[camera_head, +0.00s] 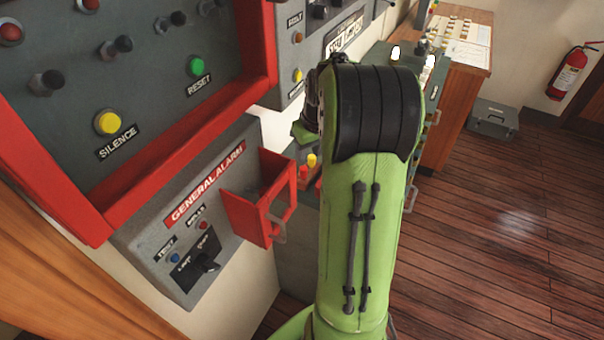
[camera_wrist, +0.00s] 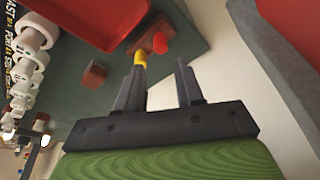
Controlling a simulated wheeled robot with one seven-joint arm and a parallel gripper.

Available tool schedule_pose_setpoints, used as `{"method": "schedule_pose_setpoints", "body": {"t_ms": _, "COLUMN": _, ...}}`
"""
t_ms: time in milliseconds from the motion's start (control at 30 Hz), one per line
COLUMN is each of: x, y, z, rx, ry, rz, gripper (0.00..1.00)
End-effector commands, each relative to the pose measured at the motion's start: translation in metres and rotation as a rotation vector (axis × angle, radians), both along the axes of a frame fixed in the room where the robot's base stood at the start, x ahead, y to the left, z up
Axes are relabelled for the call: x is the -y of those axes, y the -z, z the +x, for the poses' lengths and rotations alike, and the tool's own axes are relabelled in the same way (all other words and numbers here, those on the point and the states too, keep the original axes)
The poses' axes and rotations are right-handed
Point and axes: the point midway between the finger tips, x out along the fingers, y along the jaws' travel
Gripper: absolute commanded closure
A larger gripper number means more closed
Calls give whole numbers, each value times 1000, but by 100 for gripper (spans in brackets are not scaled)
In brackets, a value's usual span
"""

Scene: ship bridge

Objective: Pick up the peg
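Two small pegs, a yellow one (camera_wrist: 141,58) and a red one (camera_wrist: 160,43), stand close together by a brown wooden block (camera_wrist: 150,32) in the wrist view. Which one is the task's peg I cannot tell. The yellow peg (camera_head: 311,160) and the red peg (camera_head: 303,171) also show small in the head view, left of my arm. My gripper (camera_wrist: 160,68) is open, with nothing visible between its fingers. The yellow peg appears near the tip of the left finger, and I cannot tell whether they touch. My arm hides most of the gripper in the head view.
A red tray (camera_wrist: 92,18) and another brown block (camera_wrist: 95,74) lie near the pegs. In the head view, a red open box (camera_head: 245,212) juts from the general alarm panel (camera_head: 185,250).

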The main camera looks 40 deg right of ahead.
Motion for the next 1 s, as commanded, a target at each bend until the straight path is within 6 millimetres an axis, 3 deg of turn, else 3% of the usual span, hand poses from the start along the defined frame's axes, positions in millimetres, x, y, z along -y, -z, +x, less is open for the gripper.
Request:
{"method": "schedule_pose_setpoints", "body": {"t_ms": 100, "x": 1, "y": 28, "z": 7, "rx": -3, "ry": -2, "rz": 4, "gripper": 63}}
{"method": "schedule_pose_setpoints", "body": {"t_ms": 267, "x": 2, "y": 44, "z": 12, "rx": -1, "ry": -2, "rz": 2, "gripper": 63}}
{"method": "schedule_pose_setpoints", "body": {"t_ms": 500, "x": 5, "y": 84, "z": 23, "rx": -2, "ry": -2, "rz": 2, "gripper": 63}}
{"method": "schedule_pose_setpoints", "body": {"t_ms": 767, "x": 6, "y": 88, "z": 25, "rx": 1, "ry": -1, "rz": -1, "gripper": 63}}
{"method": "schedule_pose_setpoints", "body": {"t_ms": 1000, "x": 6, "y": 87, "z": 25, "rx": 1, "ry": -1, "rz": -1, "gripper": 100}}
